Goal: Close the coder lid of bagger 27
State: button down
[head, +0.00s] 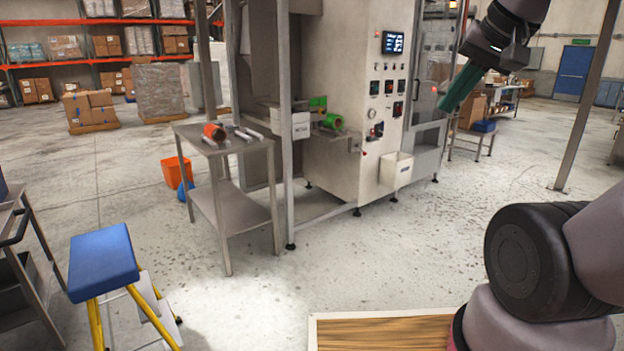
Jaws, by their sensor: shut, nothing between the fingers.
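A tall pale bagging machine (350,150) stands in the middle, with a screen (393,43), knobs and buttons on its control panel. I cannot read a bagger number on it, and I cannot make out a coder lid or whether one is open.
A steel side table (230,146) with an orange roll (214,132) stands left of the machine. A blue-topped step stool (103,262) and a dark cart (25,250) are at the lower left. A wooden-topped surface (385,332) is in front. The floor between is clear.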

aim_at(281, 52)
jog(key=i, duration=0.65)
jog(key=i+z, duration=0.15)
jog(key=i, duration=0.55)
jog(key=i+j, duration=0.15)
jog(key=i, duration=0.5)
jog(key=i+z, duration=0.15)
jog(key=i, duration=0.5)
jog(key=i+j, duration=0.2)
jog(key=j, duration=0.15)
jog(key=i+j+z, duration=0.1)
jog(key=j, duration=0.25)
jog(key=i+j, duration=0.3)
jog(key=i+j+z, duration=0.1)
jog(key=j, duration=0.3)
jog(key=i+j, duration=0.25)
jog(key=j, duration=0.15)
